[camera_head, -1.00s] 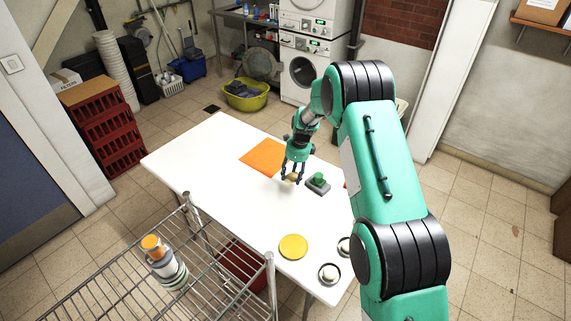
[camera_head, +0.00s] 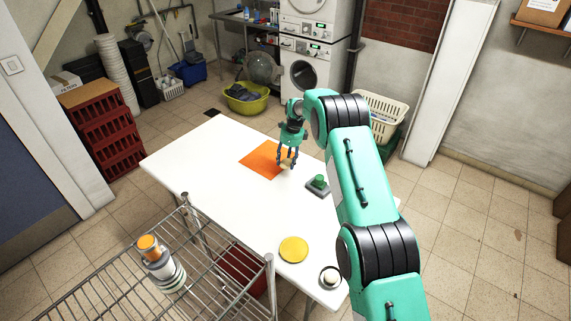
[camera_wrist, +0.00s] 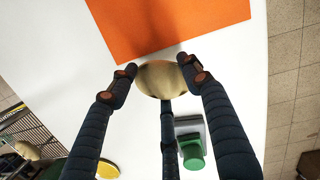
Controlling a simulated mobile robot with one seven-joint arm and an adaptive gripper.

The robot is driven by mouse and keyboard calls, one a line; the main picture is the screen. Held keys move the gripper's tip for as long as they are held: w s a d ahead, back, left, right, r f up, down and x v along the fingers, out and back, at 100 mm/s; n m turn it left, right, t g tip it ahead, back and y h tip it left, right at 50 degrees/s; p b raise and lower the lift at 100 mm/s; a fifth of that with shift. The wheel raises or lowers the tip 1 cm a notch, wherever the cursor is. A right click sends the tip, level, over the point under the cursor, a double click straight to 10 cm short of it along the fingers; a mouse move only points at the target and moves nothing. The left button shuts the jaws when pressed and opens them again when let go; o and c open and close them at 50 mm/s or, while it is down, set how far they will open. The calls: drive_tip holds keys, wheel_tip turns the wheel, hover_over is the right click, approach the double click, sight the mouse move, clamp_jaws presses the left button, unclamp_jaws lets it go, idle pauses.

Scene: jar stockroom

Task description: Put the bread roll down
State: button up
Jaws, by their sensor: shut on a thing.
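My gripper (camera_head: 287,164) is shut on the tan bread roll (camera_wrist: 160,79), which its dark fingers surround in the wrist view. In the head view the fingers point down over the white table by the right edge of the orange mat (camera_head: 260,158). In the wrist view the roll shows just beside the edge of the orange mat (camera_wrist: 170,22). I cannot tell whether the roll touches the surface. In the head view the fingers mostly hide it.
A green-topped grey block (camera_head: 318,186) stands right of the gripper. A yellow disc (camera_head: 293,249) and a small dish (camera_head: 330,278) with a pale round thing lie at the table's near end. A wire rack (camera_head: 215,262) stands in front. The table's left part is clear.

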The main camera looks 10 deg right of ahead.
sight(286, 162)
drive_tip(key=shift+w+a+f, duration=0.1)
drive_tip(key=shift+w+f, duration=0.05)
drive_tip(key=shift+w, duration=1.35)
drive_tip(key=shift+f+b, duration=0.75)
drive_tip(key=shift+f, duration=1)
drive_tip(key=shift+f, duration=0.35)
drive_tip(key=o, duration=1.2)
drive_tip(key=shift+c, duration=0.2)
drive_tip(key=shift+r, duration=0.1)
drive_tip(key=r+p, duration=0.1)
drive_tip(key=r, duration=0.3)
drive_tip(key=d+r+p, duration=0.1)
drive_tip(key=r, duration=0.7)
drive_tip(key=shift+s+d+r+p, duration=0.25)
drive_tip(key=shift+s+d+p, duration=0.05)
drive_tip(key=shift+s+p, duration=0.1)
